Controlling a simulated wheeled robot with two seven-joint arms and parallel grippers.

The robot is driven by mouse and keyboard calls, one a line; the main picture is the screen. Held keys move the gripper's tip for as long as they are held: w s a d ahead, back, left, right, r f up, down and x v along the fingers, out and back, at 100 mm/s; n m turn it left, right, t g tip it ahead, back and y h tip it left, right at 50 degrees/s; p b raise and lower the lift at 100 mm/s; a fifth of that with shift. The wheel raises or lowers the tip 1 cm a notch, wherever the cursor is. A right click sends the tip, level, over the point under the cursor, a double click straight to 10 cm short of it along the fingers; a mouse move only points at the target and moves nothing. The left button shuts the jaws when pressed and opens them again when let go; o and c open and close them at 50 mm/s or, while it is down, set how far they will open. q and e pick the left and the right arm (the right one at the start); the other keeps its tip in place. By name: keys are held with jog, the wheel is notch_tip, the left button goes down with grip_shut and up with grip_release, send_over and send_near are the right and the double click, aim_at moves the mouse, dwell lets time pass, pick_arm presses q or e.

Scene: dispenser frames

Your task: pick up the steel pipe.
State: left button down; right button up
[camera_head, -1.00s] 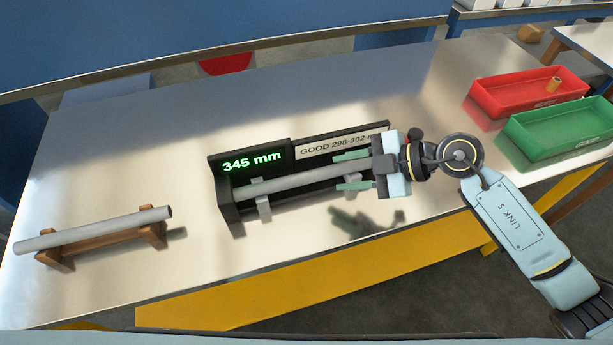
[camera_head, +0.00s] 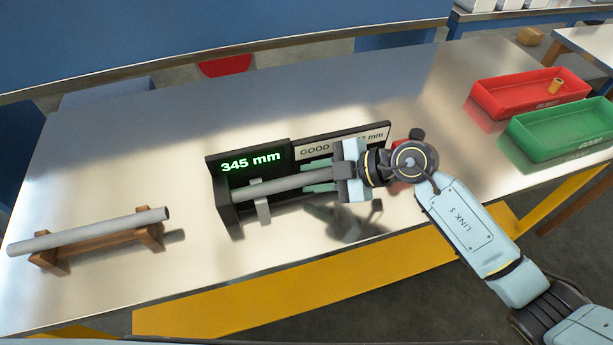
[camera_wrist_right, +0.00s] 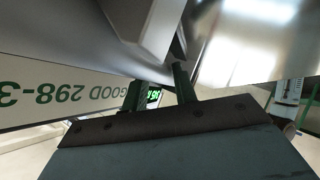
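A grey steel pipe (camera_head: 285,185) lies in a black length gauge (camera_head: 226,215) on the bench; its display reads 345 mm. A second grey pipe (camera_head: 90,232) rests on a wooden rack (camera_head: 97,244) at the left. My right gripper (camera_head: 304,178) is at the right part of the gauged pipe. Its green fingers are apart, one on each side of the pipe, and I see no clear grip. The fingers also show in the right wrist view (camera_wrist_right: 160,90), below a large grey surface I cannot identify. My left gripper is not in view.
The gauge's label plate (camera_head: 310,150) stands behind the gripper, close to the upper finger.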

aim_at(316, 178)
jog(key=c, duration=0.5)
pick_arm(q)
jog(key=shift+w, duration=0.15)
pick_arm(e)
grip_shut()
